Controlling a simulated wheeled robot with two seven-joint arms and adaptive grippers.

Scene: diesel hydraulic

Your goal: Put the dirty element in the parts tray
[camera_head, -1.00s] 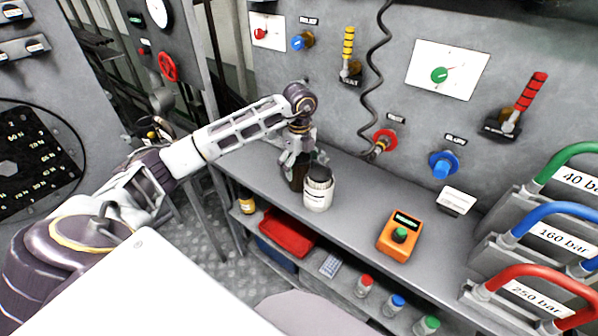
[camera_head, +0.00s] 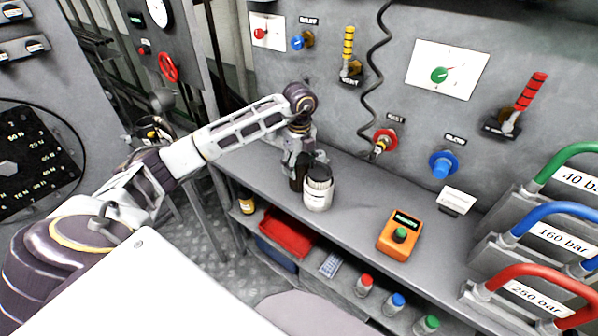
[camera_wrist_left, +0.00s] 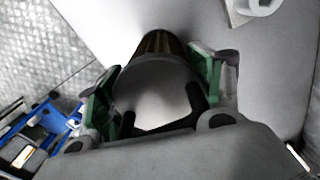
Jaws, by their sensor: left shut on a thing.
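A dark brown cylindrical element (camera_head: 296,183), which looks like the dirty one, stands upright at the left end of the grey bench. My left gripper (camera_head: 297,160) comes down on it from above and is shut on it. In the left wrist view the element (camera_wrist_left: 160,42) has a round grey end and a brown ribbed side, between the green-padded fingers (camera_wrist_left: 150,85). A red tray (camera_head: 287,238) lies on the shelf below; a blue bin (camera_head: 276,254) is under it. I cannot tell which is the parts tray. My right gripper is not in view.
An orange device (camera_head: 399,236) is farther right on the bench. A small amber jar (camera_head: 247,204) and several colour-capped bottles (camera_head: 397,302) sit on the shelf. A coiled hose (camera_head: 369,85) hangs behind.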

